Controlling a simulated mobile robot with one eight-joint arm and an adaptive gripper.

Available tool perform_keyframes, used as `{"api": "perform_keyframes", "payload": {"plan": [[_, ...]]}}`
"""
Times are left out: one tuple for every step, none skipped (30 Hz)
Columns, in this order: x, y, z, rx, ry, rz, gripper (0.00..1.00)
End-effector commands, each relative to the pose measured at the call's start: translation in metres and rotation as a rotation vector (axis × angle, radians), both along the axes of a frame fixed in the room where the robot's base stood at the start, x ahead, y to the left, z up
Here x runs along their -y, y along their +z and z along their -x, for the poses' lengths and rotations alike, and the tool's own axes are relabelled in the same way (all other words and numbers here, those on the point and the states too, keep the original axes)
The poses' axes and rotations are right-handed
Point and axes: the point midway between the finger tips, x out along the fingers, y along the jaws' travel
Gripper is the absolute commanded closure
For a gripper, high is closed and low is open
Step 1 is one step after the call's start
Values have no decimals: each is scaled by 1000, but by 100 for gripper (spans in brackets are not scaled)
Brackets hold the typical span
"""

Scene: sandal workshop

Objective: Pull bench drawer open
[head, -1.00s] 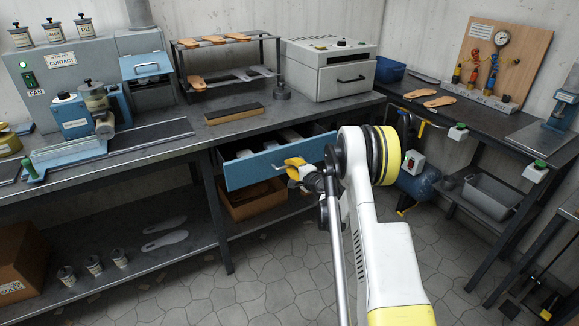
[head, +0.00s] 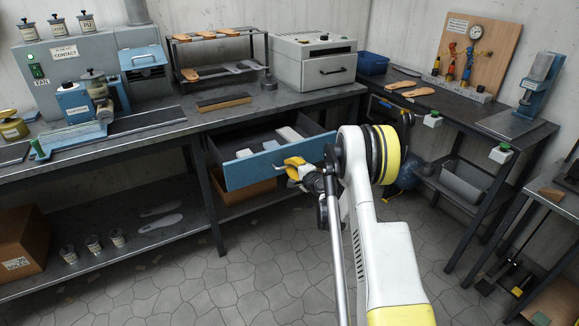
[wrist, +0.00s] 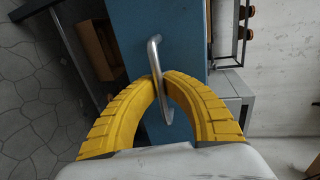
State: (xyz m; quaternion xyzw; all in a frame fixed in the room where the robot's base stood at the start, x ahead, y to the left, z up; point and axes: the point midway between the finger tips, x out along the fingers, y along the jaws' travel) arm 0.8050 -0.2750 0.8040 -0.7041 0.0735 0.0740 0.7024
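The bench drawer (head: 245,171) has a blue front and stands pulled out from under the workbench, with its inside showing. Its metal bar handle (wrist: 153,58) runs across the blue front in the wrist view. My gripper (head: 291,165) is at the drawer front in the head view. In the wrist view its yellow fingers (wrist: 163,82) curve in from both sides and close around the bar. Part of the handle is hidden by the fingers, and my arm covers the drawer's right end in the head view.
Pale blocks (head: 288,134) lie inside the drawer. A cardboard box (head: 240,190) sits on the lower shelf beneath it. The workbench (head: 190,117) carries a sole rack and a grey oven (head: 314,62). The tiled floor (head: 255,270) in front is clear.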

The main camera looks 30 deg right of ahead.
Motion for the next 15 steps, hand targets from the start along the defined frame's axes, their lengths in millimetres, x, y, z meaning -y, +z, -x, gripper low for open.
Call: {"api": "perform_keyframes", "payload": {"plan": [[0, 1, 0, 1, -1, -1, 100], [0, 1, 0, 1, -1, -1, 91], [0, 1, 0, 1, -1, -1, 79], [0, 1, 0, 1, -1, -1, 70], [0, 1, 0, 1, -1, -1, 68], [0, 1, 0, 1, -1, -1, 68], [0, 1, 0, 1, -1, -1, 68], [0, 1, 0, 1, -1, -1, 68], [0, 0, 0, 1, 0, -1, 68], [0, 0, 0, 1, 0, -1, 68], [0, 0, 0, 1, 0, -1, 68], [0, 0, 0, 1, 0, -1, 68], [0, 0, 1, 0, 0, -1, 68], [0, 1, 2, 1, -1, -1, 68], [1, 1, 4, 1, -1, -1, 68]]}}
